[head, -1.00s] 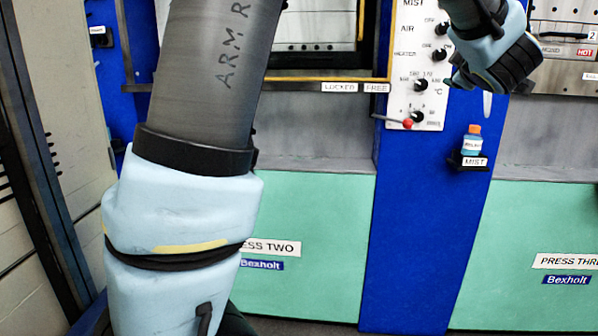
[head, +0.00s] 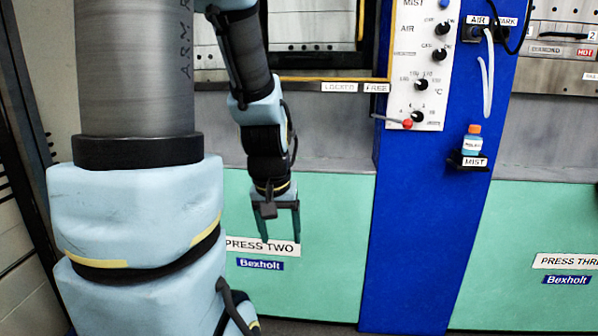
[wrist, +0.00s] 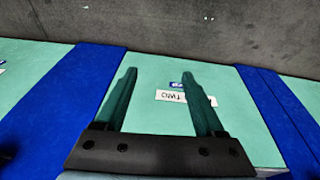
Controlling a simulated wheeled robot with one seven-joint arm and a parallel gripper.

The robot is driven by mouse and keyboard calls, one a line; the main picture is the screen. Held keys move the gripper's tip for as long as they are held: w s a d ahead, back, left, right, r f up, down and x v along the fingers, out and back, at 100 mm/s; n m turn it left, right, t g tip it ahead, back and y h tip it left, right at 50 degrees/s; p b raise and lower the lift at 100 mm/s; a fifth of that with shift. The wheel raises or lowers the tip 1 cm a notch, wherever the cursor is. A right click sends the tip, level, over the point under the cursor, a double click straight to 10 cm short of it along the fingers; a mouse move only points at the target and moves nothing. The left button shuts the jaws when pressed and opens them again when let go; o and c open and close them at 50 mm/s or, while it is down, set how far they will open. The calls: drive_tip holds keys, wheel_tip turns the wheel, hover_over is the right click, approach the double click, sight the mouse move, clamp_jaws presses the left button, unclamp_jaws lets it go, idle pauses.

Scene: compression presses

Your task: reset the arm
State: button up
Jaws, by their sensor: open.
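My gripper (head: 279,238) hangs pointing down in front of the green PRESS TWO panel (head: 320,215) in the head view. Its two fingers are apart with nothing between them. In the wrist view my gripper (wrist: 163,85) is open too, with the PRESS TWO label (wrist: 172,97) showing in the gap between the fingers. My arm bends down from the top of the head view, and its large links cover much of the left side.
A blue pillar (head: 410,230) stands right of PRESS TWO, with a white control panel (head: 420,65) and a red-tipped lever (head: 407,124). A small bottle (head: 472,141) sits on a MIST holder. PRESS THREE (head: 540,225) is at the right. Dark floor (wrist: 200,25) shows in the wrist view.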

drive_tip(key=s+a+r+p, duration=0.1)
drive_tip(key=r+p, duration=0.6)
drive_tip(key=p, duration=0.1)
drive_tip(key=s+a+r+g+p, duration=0.1)
drive_tip(key=s+r+p, duration=0.1)
drive_tip(key=r+p, duration=0.5)
drive_tip(key=shift+a+r+y+p, duration=0.3)
drive_tip(key=shift+a+p, duration=0.05)
drive_tip(key=shift+a, duration=0.05)
